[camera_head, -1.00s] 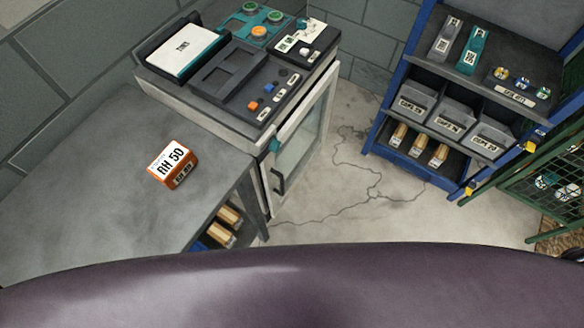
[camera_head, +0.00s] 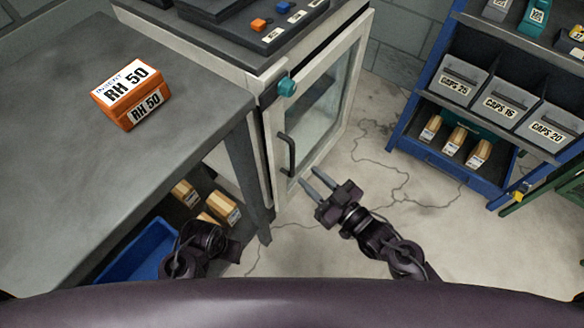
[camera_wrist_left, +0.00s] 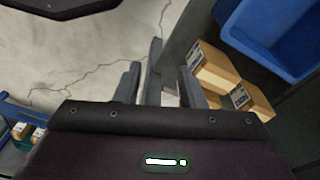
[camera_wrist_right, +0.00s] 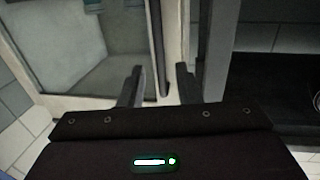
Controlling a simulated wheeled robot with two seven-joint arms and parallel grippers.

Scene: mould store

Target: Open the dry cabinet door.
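The dry cabinet (camera_head: 258,78) stands beside the grey bench, its white-framed glass door (camera_head: 318,112) shut. The door has a black upright handle (camera_head: 290,155) on its near side and a teal knob (camera_head: 287,87) above it. My right gripper (camera_head: 309,177) is open and empty, in front of the door and a little below and right of the handle. In the right wrist view a dark upright bar that looks like the handle (camera_wrist_right: 157,45) shows between the spread fingers. My left gripper (camera_wrist_left: 159,85) is open and empty, low beside the bench's shelf.
The grey bench (camera_head: 60,75) with an orange RH 50 box (camera_head: 130,95) fills the left. A blue rack (camera_head: 415,150) stands at right. Cracked floor between is clear.

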